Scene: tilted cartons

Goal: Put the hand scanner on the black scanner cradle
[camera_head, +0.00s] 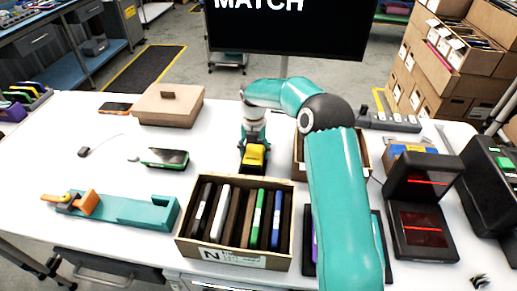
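A small yellow and black device (254,158), which looks like the hand scanner, is at the middle of the white table, just behind the open carton of upright cases. My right gripper (254,142) points down right at it, with its fingers partly hidden behind the yellow part. I cannot tell whether they are closed on it. The black under the yellow part may be the device's body or a cradle; I cannot tell which. I cannot make out the black scanner cradle for sure. My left gripper is not in view.
The carton (232,260) holds several cases. Another carton (357,172) and a black tray (389,262) are partly behind my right arm. A black stand with red lights (443,246) is at right. A tape dispenser (140,212), a handheld device (165,157) and a tan box (168,106) are left.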

